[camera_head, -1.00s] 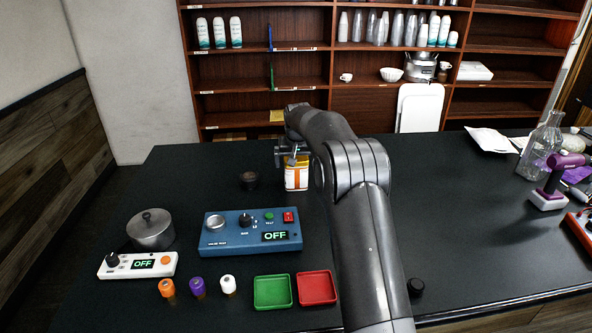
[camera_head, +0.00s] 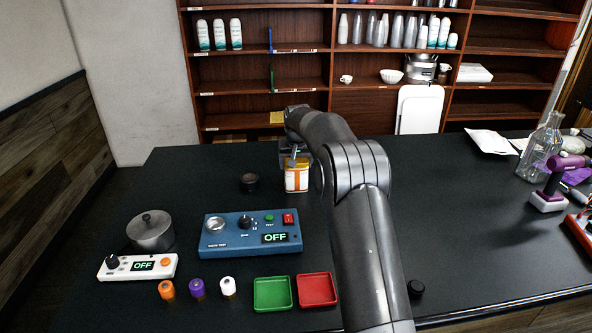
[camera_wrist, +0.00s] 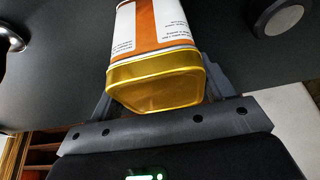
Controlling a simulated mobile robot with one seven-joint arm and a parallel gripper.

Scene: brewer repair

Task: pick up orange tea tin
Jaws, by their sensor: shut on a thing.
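The orange tea tin (camera_head: 297,180) has a white and orange label and a gold lid. In the head view it stands upright at or just above the dark counter, behind the blue tester box; I cannot tell whether it touches the counter. My gripper (camera_head: 294,160) is shut on the tin near its top, partly hidden by my arm. In the wrist view the tin (camera_wrist: 152,40) fills the upper middle, its gold lid toward the camera, between the two fingers of my gripper (camera_wrist: 165,95).
Shelves (camera_head: 230,100) rise behind the counter.

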